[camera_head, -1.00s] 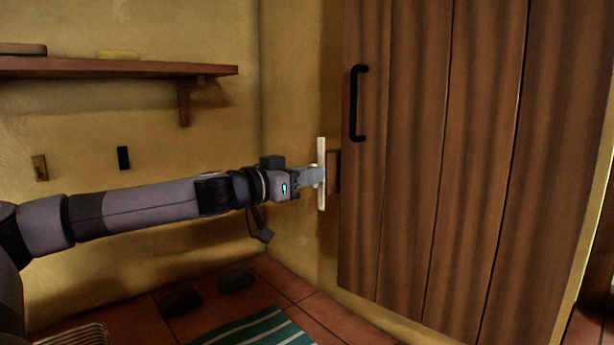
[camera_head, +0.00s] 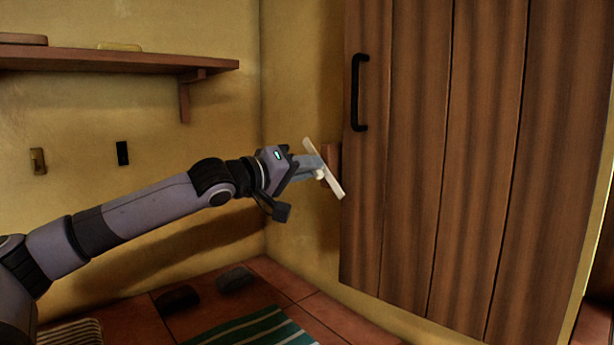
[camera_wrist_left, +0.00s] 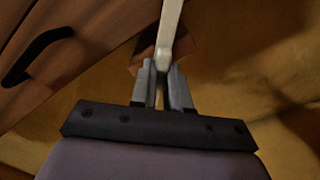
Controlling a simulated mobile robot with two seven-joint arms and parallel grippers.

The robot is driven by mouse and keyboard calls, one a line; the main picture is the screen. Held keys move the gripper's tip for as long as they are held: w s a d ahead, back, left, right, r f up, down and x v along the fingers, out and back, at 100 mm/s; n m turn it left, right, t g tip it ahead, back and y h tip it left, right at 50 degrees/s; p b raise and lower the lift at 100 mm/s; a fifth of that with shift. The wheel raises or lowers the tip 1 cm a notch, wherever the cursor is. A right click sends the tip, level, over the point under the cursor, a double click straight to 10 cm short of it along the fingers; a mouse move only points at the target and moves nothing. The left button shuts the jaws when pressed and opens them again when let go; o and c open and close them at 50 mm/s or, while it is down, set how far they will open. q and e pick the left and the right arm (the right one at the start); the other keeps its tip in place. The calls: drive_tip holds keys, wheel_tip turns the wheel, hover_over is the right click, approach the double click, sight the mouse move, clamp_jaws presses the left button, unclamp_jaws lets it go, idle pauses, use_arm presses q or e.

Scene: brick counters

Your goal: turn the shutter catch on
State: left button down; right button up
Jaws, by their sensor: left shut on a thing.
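The shutter catch (camera_head: 333,186) is a pale, cream-coloured bar on the wall beside the wooden shutter (camera_head: 440,160). It is tilted, its upper end to the left and its lower end to the right. My left gripper (camera_head: 318,168) is shut on the catch near its middle. In the left wrist view the catch (camera_wrist_left: 170,30) runs up from between the two fingers of the gripper (camera_wrist_left: 163,80). A small brown block (camera_head: 332,153) sits behind the catch at the shutter's edge. My right gripper is in neither view.
The shutter carries a black handle (camera_head: 357,92). A wooden shelf (camera_head: 120,68) is on the left wall. A brass plate (camera_head: 38,161) and a black plate (camera_head: 122,153) are below it. Dark lumps (camera_head: 234,279) and a striped green mat (camera_head: 262,329) lie on the tiled floor.

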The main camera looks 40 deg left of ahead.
use_arm(q)
drive_tip(key=shift+f+n+b, duration=0.2)
drive_tip(key=shift+n+b, duration=1.15)
drive_tip(key=shift+n, duration=2.85)
drive_tip(key=shift+a, duration=0.1)
drive_tip(key=c, duration=1.1)
unclamp_jaws()
